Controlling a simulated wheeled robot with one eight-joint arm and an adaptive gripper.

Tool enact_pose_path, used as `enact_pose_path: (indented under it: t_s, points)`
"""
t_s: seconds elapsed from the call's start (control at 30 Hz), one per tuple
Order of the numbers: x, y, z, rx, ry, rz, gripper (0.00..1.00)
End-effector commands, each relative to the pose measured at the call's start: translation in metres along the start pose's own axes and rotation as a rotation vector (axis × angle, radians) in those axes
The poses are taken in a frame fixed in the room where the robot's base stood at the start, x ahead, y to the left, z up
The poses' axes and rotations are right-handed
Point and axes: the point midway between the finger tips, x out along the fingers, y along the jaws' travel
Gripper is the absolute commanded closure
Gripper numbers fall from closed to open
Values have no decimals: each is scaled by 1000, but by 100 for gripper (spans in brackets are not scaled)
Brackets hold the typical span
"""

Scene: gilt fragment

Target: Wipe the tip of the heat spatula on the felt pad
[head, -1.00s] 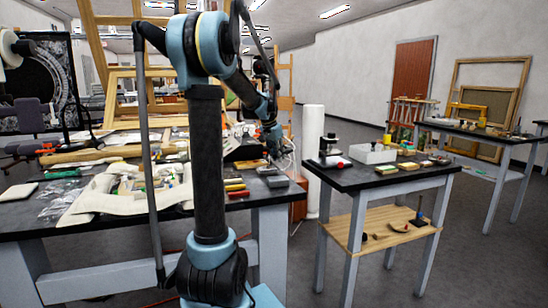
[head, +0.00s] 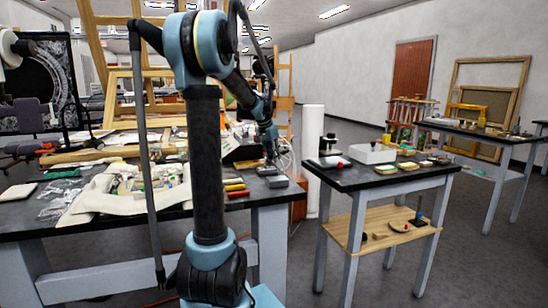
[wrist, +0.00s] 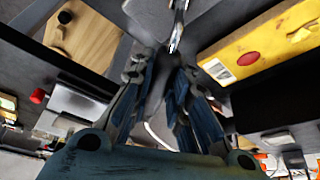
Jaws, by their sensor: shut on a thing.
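My gripper (head: 270,152) hangs over the right end of the dark workbench (head: 130,218) in the head view. In the wrist view my gripper (wrist: 165,55) has its fingers brought together on a slim metallic thing (wrist: 178,22), which runs up past the fingertips. It is likely the heat spatula, but its handle is hidden between the fingers and its tip is not clear. I cannot pick out the felt pad for certain in either view. Whether the held thing touches anything below is too small to tell.
A grey box (head: 277,182) and red and yellow sticks (head: 236,190) lie near my gripper on the bench.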

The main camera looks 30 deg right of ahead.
Motion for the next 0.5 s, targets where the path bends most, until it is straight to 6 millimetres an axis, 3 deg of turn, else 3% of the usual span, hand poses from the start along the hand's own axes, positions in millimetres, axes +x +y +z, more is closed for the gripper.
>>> enact_pose_path:
  t_s: [0.5]
  points:
    - [-3,-7,9,-1,0,-1,100]
